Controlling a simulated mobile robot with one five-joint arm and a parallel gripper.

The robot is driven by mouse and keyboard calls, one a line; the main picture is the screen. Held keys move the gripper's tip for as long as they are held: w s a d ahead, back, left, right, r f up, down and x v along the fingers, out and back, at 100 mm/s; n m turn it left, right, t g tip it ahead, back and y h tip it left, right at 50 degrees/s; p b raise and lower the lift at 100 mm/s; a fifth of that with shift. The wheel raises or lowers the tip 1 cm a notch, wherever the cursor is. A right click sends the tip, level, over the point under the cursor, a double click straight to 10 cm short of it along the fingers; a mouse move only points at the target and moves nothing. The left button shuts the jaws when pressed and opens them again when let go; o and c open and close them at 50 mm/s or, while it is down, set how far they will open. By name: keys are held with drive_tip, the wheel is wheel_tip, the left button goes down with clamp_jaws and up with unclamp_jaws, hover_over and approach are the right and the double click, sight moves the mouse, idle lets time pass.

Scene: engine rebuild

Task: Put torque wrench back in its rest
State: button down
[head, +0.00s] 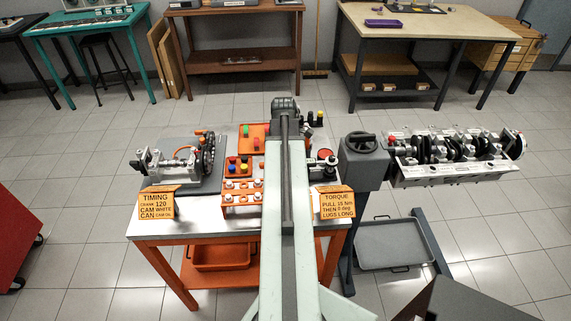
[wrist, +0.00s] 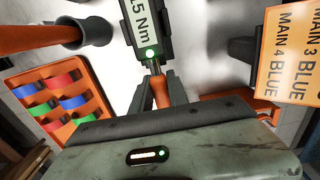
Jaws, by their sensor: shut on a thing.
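The torque wrench (wrist: 160,88) shows in the wrist view as an orange handle running up to a dark body, with a white plate (wrist: 142,22) reading 15 Nm and a lit green light. My gripper (wrist: 161,92) has its two dark fingers on either side of the orange handle and is shut on it. In the head view my arm covers the middle of the work table (head: 190,228), and the wrench and fingertips cannot be made out. I cannot pick out the wrench's rest for sure in either view.
An orange tray (wrist: 42,82) of coloured pieces lies left in the wrist view, and a MAIN 3/MAIN 4 BLUE card (wrist: 286,50) right. In the head view, a crank assembly (head: 180,160) stands left on the table; an engine block (head: 450,160) on a stand is right.

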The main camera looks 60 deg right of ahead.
drive_tip(key=shift+f+b, duration=0.6)
drive_tip(key=shift+f, duration=0.05)
drive_tip(key=c, duration=1.5)
unclamp_jaws()
drive_tip(key=shift+r, duration=0.1)
drive_tip(key=shift+r, duration=0.1)
drive_tip(key=shift+r+p, duration=1.35)
drive_tip(key=shift+p, duration=0.15)
drive_tip(key=shift+o, duration=0.2)
drive_tip(key=o, duration=0.5)
